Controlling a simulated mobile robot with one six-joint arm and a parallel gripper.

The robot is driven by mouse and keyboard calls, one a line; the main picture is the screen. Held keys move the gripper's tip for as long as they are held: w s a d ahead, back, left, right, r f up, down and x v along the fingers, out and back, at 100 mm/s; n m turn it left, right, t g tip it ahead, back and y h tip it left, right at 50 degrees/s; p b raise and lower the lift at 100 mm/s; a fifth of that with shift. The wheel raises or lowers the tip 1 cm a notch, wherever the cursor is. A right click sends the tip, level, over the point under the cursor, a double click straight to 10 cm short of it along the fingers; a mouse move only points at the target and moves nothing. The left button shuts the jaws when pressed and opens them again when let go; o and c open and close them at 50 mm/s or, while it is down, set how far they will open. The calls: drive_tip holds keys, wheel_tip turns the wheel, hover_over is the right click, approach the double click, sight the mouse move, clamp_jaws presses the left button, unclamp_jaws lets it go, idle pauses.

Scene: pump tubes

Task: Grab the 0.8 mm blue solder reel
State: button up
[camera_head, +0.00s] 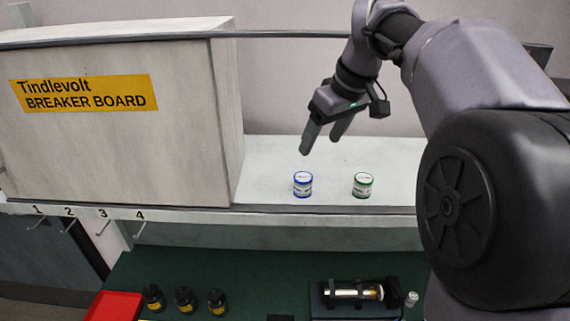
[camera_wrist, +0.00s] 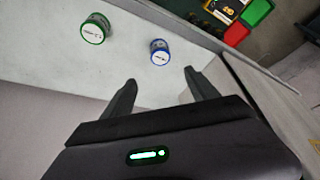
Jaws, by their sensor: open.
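The blue reel (camera_head: 303,185) stands upright on the white shelf, with a blue rim and a pale label. It also shows in the wrist view (camera_wrist: 160,52), ahead of the fingers and roughly between their lines. A similar reel with green rims (camera_head: 363,186) stands to its right in the head view; in the wrist view the green reel (camera_wrist: 95,29) is to the left. The label print is too small to read. My gripper (camera_head: 321,147) is open and empty, above and behind the blue reel, not touching it. Its spread fingertips also show in the wrist view (camera_wrist: 160,76).
The shelf (camera_head: 400,160) is clear around the reels. A large grey cabinet labelled Tindlevolt Breaker Board (camera_head: 120,150) stands to the left. Below are a green bench surface (camera_head: 260,275), several dark bottles (camera_head: 184,299), a red tray (camera_head: 114,306) and a device with a glass tube (camera_head: 352,292).

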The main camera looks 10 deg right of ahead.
approach(304, 177)
drive_tip(key=d+f, duration=0.1)
drive_tip(key=x, duration=0.7)
drive_tip(key=a+x, duration=0.1)
drive_tip(key=x, duration=0.2)
drive_tip(key=shift+w+a, duration=0.1)
drive_tip(key=shift+w+a+f, duration=0.1)
drive_tip(key=shift+w+f, duration=0.05)
drive_tip(key=shift+w, duration=0.05)
drive_tip(key=shift+s, duration=0.25)
drive_tip(key=c, duration=0.6)
drive_tip(key=shift+w, duration=0.1)
clamp_jaws()
